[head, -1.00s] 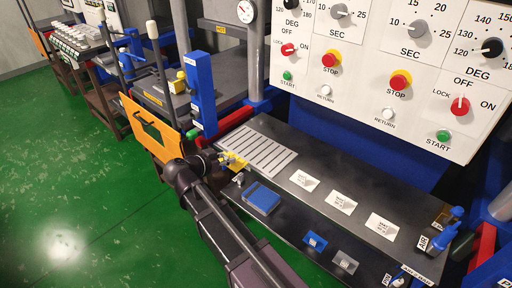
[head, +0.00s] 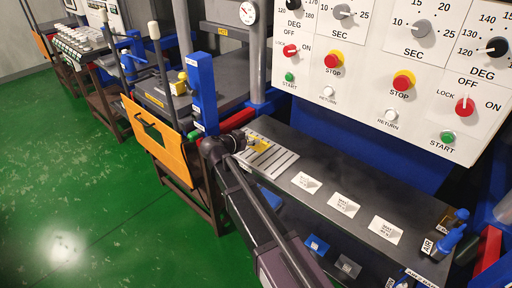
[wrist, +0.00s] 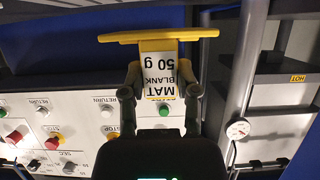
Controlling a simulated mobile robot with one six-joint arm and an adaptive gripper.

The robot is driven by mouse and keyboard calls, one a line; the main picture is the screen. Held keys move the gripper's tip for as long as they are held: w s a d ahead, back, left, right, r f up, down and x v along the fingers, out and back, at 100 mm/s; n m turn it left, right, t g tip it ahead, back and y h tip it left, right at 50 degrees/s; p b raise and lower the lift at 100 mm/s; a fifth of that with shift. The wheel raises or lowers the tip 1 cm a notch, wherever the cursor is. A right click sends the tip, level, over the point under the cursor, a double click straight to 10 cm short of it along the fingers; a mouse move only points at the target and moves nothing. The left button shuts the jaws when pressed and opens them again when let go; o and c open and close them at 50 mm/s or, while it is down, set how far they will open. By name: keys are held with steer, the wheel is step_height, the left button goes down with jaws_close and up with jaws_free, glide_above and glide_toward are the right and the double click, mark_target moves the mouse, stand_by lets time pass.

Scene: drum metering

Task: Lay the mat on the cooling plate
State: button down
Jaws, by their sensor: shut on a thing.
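My gripper (wrist: 160,92) is shut on the yellow mat (wrist: 160,36). A tab labelled "MAT BLANK 50 g" sits between the fingers, and the mat's wide yellow edge shows beyond it. In the head view my gripper (head: 243,141) and the mat (head: 262,146) are at the left end of the grey striped plate (head: 284,163), which looks like the cooling plate. The mat overlaps the plate in the picture; I cannot tell whether it touches. My arm hides part of the plate's near side.
White label cards (head: 344,204) lie on the dark bench right of the striped plate. A blue block (head: 270,197) is partly hidden behind my arm. A blue post (head: 203,92) and orange panel (head: 156,137) stand left. The control panel (head: 390,70) rises behind.

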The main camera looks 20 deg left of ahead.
mark_target(253, 146)
steer(key=shift+w, duration=0.45)
steer(key=shift+w+d+f+b, duration=0.1)
steer(key=shift+w+f+b, duration=0.1)
steer(key=shift+f+b, duration=1.6)
steer(key=shift+f, duration=0.05)
steer(key=shift+f, duration=0.1)
steer(key=shift+c, duration=1.8)
jaws_free()
